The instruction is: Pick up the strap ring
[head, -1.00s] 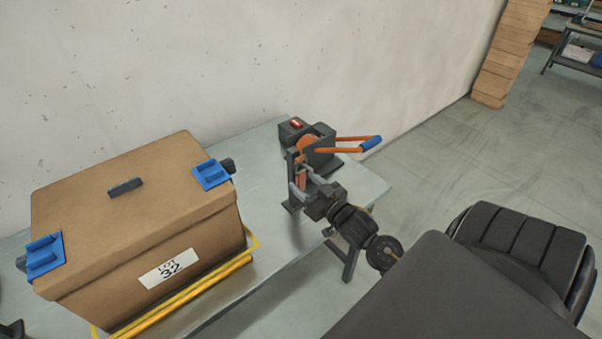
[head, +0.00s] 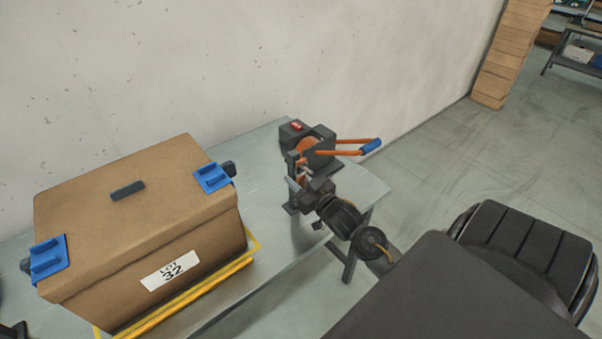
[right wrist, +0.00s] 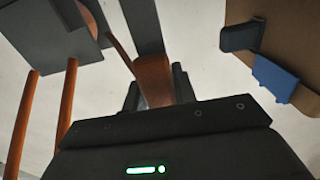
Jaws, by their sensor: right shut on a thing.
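An orange strap ring (head: 301,170) shows in the head view at the front of the dark strap machine (head: 320,156) on the table. My right gripper (head: 298,178) reaches it from the lower right and is shut on it. In the right wrist view the orange-brown strap ring (right wrist: 153,78) stands between my dark fingers, and its lower end is hidden by the gripper body. I cannot tell whether the ring still touches the machine. My left gripper is not clearly in view.
A closed brown box (head: 130,205) with blue corner clips and a LOT 32 label stands left on the grey table (head: 268,215). A yellow frame edge (head: 190,298) runs along its front. Two orange bars with a blue grip (head: 371,146) stick out right of the machine.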

